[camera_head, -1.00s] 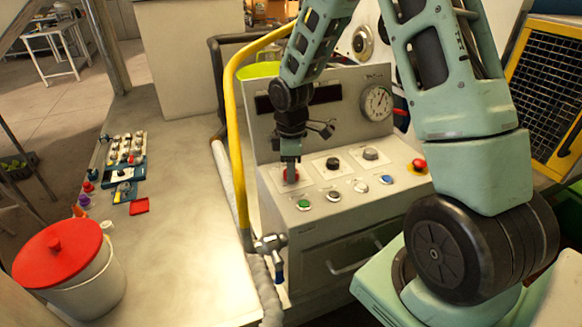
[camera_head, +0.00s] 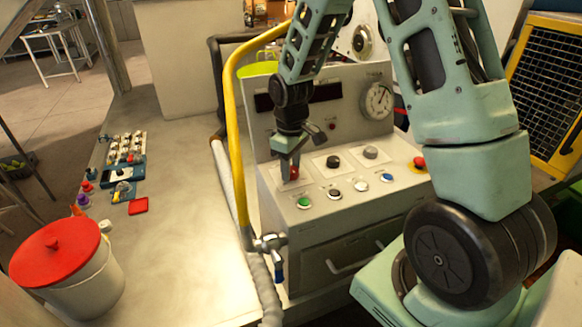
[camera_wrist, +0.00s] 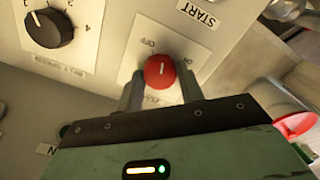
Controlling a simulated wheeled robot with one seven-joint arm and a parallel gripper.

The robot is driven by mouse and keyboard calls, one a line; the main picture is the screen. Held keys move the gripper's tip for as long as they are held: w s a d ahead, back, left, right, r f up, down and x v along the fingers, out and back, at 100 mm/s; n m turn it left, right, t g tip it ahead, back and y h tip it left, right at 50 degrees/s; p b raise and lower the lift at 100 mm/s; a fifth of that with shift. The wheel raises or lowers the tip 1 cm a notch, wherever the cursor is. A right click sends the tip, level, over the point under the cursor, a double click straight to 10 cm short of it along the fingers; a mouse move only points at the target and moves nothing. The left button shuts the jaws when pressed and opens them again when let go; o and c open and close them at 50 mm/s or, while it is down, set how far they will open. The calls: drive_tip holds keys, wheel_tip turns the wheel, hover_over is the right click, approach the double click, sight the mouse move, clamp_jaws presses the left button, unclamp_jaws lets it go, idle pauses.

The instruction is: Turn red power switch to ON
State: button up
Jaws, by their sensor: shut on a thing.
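The red power switch (camera_wrist: 159,71) is a round red knob with a white line on a white labelled plate (camera_wrist: 132,62), where "OFF" shows at the top. In the head view the switch (camera_head: 294,173) is at the left of the control panel's top row, partly hidden by my gripper. My gripper (camera_head: 290,172) points down at it. In the wrist view my gripper (camera_wrist: 160,90) has one finger on each side of the knob, shut on it. The white line runs roughly up and down in that view.
Green (camera_head: 304,203), black, white and blue buttons line the front row. A yellow pipe (camera_head: 234,130) rises close on the left. A gauge (camera_head: 378,101) is behind.

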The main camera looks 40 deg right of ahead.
drive_tip(key=m, duration=1.2)
drive_tip(key=shift+r, duration=0.1)
idle(0.6)
drive_tip(key=o, duration=1)
wheel_tip(320, 180, up, 17)
drive_tip(key=b, duration=0.2)
drive_tip(key=shift+r+b, duration=0.15)
drive_tip(key=shift+b, duration=0.2)
